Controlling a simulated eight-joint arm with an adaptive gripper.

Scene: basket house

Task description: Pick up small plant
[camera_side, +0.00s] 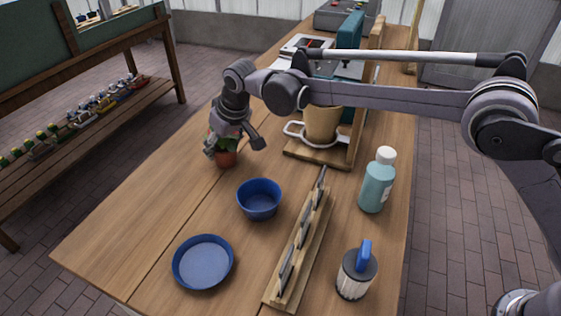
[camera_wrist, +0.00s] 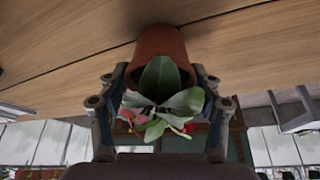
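The small plant is a reddish-brown pot (camera_side: 226,158) with green leaves and some red spots. It stands on the wooden table in the side view, partly hidden by my gripper (camera_side: 232,145). In the wrist view the pot (camera_wrist: 162,45) is at the top centre, with its leaves (camera_wrist: 160,95) toward the camera. The fingers of my gripper (camera_wrist: 160,76) are on either side of the pot, very close to its walls. I cannot tell whether they touch or squeeze it.
A blue bowl (camera_side: 259,205) and a blue plate (camera_side: 203,268) are in front. A wooden rack (camera_side: 300,255), a teal bottle (camera_side: 378,182) and a blue-handled container (camera_side: 356,276) stand to the right. A tan pot (camera_side: 322,125) in a stand is behind. The table's left side is clear.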

